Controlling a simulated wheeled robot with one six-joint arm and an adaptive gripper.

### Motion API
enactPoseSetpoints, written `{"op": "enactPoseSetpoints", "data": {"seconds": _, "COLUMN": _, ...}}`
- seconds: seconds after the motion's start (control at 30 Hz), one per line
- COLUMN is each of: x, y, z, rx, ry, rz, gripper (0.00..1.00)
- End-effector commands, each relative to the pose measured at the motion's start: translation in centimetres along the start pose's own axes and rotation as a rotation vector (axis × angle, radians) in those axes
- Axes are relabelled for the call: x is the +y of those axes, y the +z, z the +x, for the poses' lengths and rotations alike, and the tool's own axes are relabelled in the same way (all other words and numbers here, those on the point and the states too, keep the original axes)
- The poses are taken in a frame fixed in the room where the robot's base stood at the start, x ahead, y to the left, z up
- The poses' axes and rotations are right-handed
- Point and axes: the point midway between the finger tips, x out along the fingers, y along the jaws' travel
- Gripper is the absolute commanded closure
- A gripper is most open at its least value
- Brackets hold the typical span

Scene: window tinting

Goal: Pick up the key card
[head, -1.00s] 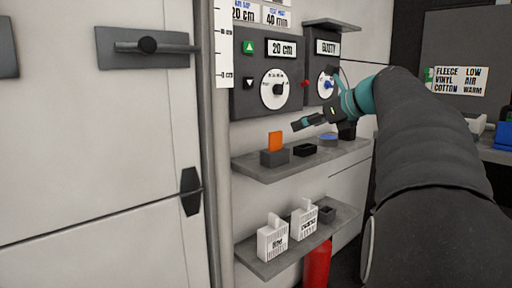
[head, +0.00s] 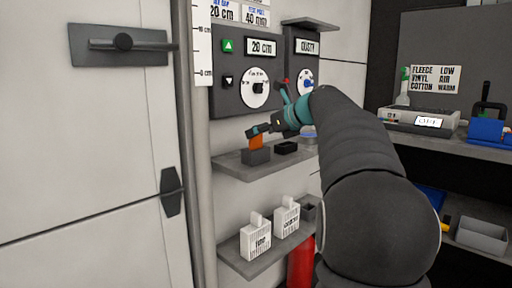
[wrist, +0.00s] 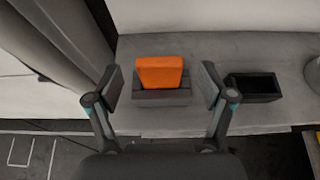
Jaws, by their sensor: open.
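The orange key card (head: 256,143) stands upright in a dark grey holder (head: 256,156) on the upper grey shelf. In the wrist view the card (wrist: 160,72) rises from its holder (wrist: 161,98) and shows whole above it. My gripper (head: 258,131) is at the card's top in the head view, partly hiding it. In the wrist view my gripper (wrist: 161,88) is open, with one finger on each side of the card and a gap on both sides. Nothing is held.
An empty black box (wrist: 254,88) sits right of the card, with a round blue-grey thing (head: 308,135) beyond it. A control panel (head: 232,100) with dials is on the wall above. The lower shelf (head: 262,262) holds two white labelled boxes and a dark box.

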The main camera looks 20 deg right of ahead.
Motion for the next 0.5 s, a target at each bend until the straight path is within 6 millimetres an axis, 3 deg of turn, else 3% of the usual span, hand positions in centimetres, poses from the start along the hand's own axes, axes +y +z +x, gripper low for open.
{"op": "enactPoseSetpoints", "data": {"seconds": 0.13, "x": 0.1, "y": 0.0, "z": 2.2, "rx": 0.001, "ry": 0.001, "rz": 0.0, "gripper": 0.19}}
{"op": "enactPoseSetpoints", "data": {"seconds": 0.4, "x": 0.0, "y": 0.0, "z": 2.7, "rx": 0.0, "ry": -0.002, "rz": 0.0, "gripper": 0.19}}
{"op": "enactPoseSetpoints", "data": {"seconds": 0.43, "x": 0.0, "y": 0.0, "z": 2.7, "rx": 0.0, "ry": -0.002, "rz": 0.0, "gripper": 0.21}}
{"op": "enactPoseSetpoints", "data": {"seconds": 0.5, "x": 0.0, "y": 0.0, "z": 2.7, "rx": 0.0, "ry": -0.001, "rz": 0.0, "gripper": 0.39}}
